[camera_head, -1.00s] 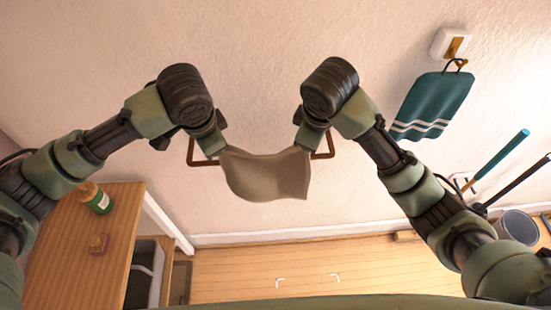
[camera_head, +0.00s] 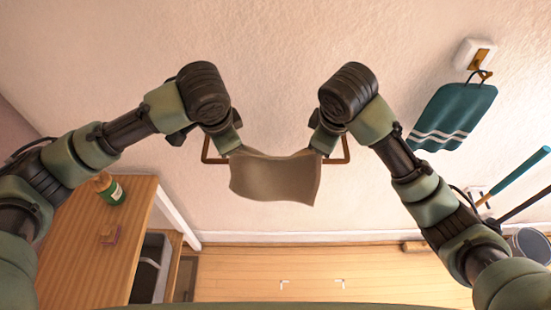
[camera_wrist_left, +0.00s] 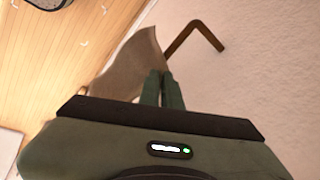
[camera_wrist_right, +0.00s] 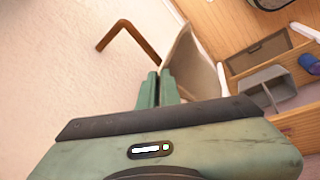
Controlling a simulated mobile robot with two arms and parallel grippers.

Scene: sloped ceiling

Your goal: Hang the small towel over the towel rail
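The small towel (camera_head: 275,180) is a beige-brown cloth stretched between my two grippers in the head view, its lower edge hanging free. My left gripper (camera_head: 236,149) is shut on its left upper corner; the towel also shows in the left wrist view (camera_wrist_left: 128,65). My right gripper (camera_head: 318,151) is shut on its right upper corner; the towel shows in the right wrist view (camera_wrist_right: 188,58) too. The brown towel rail (camera_head: 345,153) is on the wall, its two ends showing beyond the grippers. The towel hides its middle. I cannot tell whether towel and rail touch.
A teal cloth with white stripes (camera_head: 452,115) hangs from a wall hook at right. Handles and a bucket (camera_head: 530,243) stand at lower right.

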